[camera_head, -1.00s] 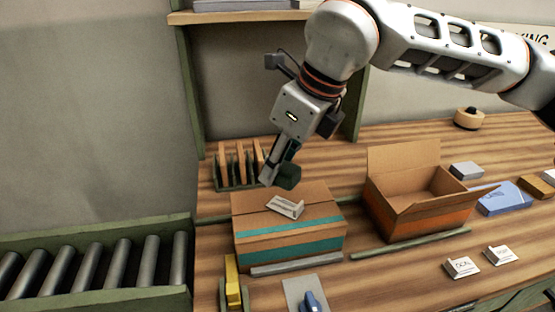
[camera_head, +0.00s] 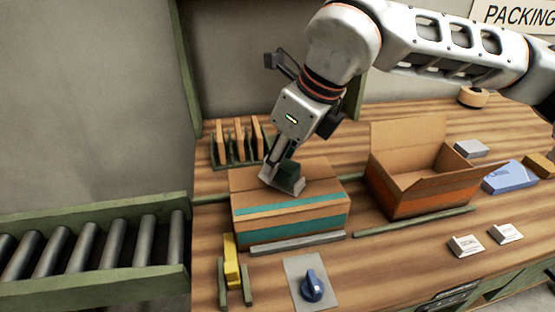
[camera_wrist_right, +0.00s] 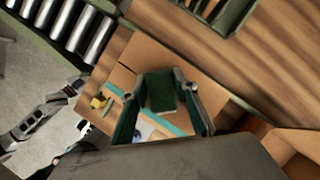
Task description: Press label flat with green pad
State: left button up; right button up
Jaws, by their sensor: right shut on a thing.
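The closed cardboard box (camera_head: 250,182) with a teal stripe stands on the bench, and its top also shows in the right wrist view (camera_wrist_right: 208,88). My right gripper (camera_head: 282,177) is low over the box top, shut on the dark green pad (camera_head: 288,170). The pad sits between the two fingers in the right wrist view (camera_wrist_right: 160,92). The label (camera_head: 294,188) lies on the box top right below the pad, shaded and mostly covered. I cannot tell whether the pad touches it. My left gripper is not seen in the head view.
An open cardboard box (camera_head: 425,198) stands to the right. A rack with brown dividers (camera_head: 238,142) is behind the closed box. A yellow tool in a holder (camera_head: 231,262) and a blue knob on a plate (camera_head: 313,286) are in front. A roller conveyor (camera_head: 100,250) lies left.

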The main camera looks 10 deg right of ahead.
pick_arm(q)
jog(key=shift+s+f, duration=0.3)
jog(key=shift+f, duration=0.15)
pick_arm(e)
jog(key=shift+f, duration=0.65)
dwell(0.6)
jog(key=shift+r, duration=0.1)
